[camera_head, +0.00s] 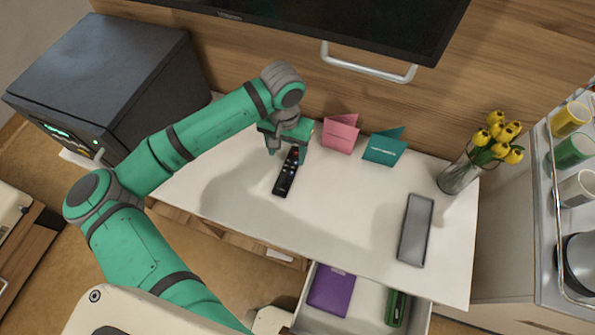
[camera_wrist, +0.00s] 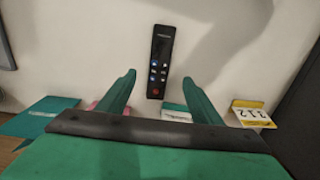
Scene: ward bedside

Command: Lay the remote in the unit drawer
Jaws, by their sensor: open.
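The black remote (camera_head: 287,174) lies flat on the white top of the unit (camera_head: 350,235), near its back left part. My gripper (camera_head: 288,150) is open at the remote's far end. In the wrist view the remote (camera_wrist: 160,62) shows between and beyond the two green fingertips of my gripper (camera_wrist: 158,78), and neither finger visibly touches it. The unit drawer (camera_head: 362,303) is pulled open at the front. It holds a purple flat item (camera_head: 331,290) on its left and a green item (camera_head: 397,308) on its right.
A grey tray (camera_head: 415,230) lies right of the remote. Pink (camera_head: 341,133) and teal (camera_head: 384,147) cards stand at the back. A vase of yellow tulips (camera_head: 461,172) stands at the right corner. A dark box-shaped appliance (camera_head: 105,75) is left. The top between remote and tray is clear.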

